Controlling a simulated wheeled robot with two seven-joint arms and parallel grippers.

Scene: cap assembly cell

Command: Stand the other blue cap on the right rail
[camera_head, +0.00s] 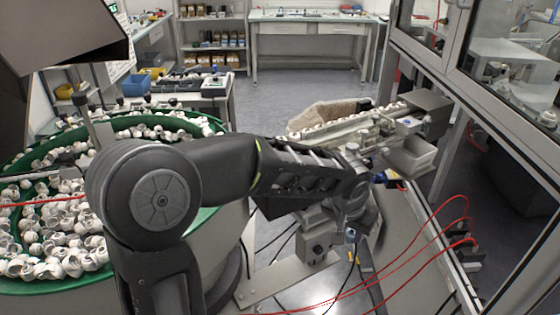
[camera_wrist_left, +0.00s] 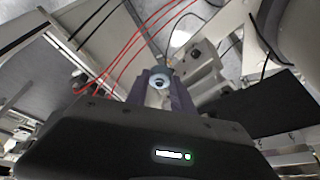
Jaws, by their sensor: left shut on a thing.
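My left gripper (camera_wrist_left: 160,92) is shut on a small round cap in the left wrist view. The cap (camera_wrist_left: 160,82) looks pale bluish grey with a dark centre, and it sits between the two fingers. In the head view my left arm reaches across to the right, and its wrist covers the fingers and the cap. A rail (camera_head: 345,127) carrying a row of white caps runs to the machine beyond my wrist. I cannot tell from these views which rail is the right one. My right gripper is not in view.
A green-rimmed bowl (camera_head: 215,122) full of white caps stands at the left. Red cables (camera_head: 425,222) hang across the front right, close to my wrist. A framed glass enclosure (camera_head: 515,60) borders the right side. A blue part (camera_head: 379,177) shows just right of my wrist.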

